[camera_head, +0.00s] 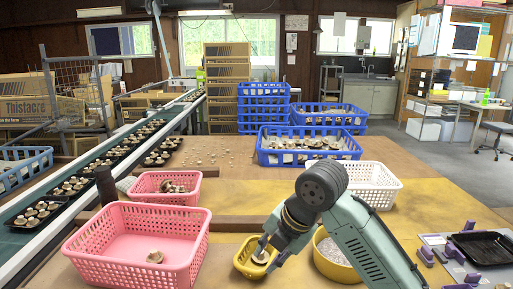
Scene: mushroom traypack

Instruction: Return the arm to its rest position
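My gripper (268,255) reaches down from my grey-green arm over a small yellow basket (240,264) at the front of the table. Its two fingers are spread apart. A pale mushroom (261,257) is in the basket, below and between the fingertips. Whether a finger touches the mushroom is too small to tell. The arm is bent and extended forward, and it hides part of the table and of the basket's right side.
A large pink basket (85,245) holding one mushroom stands left, with a smaller pink basket (150,196) behind. A yellow bowl (318,262) is close beside my arm. A white basket (395,185), blue crate (262,155) and black tray (488,248) stand around. The yellow tabletop right of my arm is mostly clear.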

